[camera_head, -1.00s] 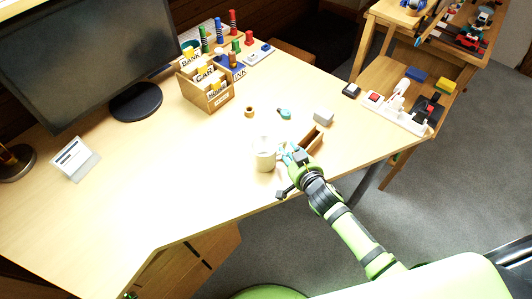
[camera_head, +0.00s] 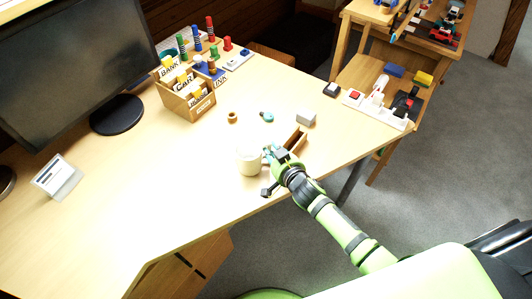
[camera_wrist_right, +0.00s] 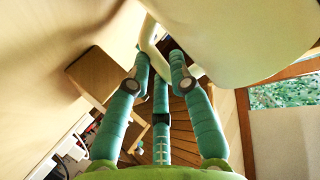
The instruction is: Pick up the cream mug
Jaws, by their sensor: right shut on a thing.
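The cream mug (camera_head: 249,162) stands upright at the desk's front part, in the middle of the head view. My right gripper (camera_head: 270,153) is at the mug's right side, where its handle is. In the right wrist view the mug (camera_wrist_right: 235,35) fills the upper right, close to the camera. There the teal fingers (camera_wrist_right: 157,60) are closed around its cream handle (camera_wrist_right: 151,42). I cannot tell whether the mug's base touches the desk. My left gripper is not in view.
A small wooden tray (camera_head: 296,139) lies just right of my gripper. A grey-white block (camera_head: 306,118), a teal item (camera_head: 267,117) and a small wooden ring (camera_head: 232,118) lie behind. A card box (camera_head: 188,100) stands farther back.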

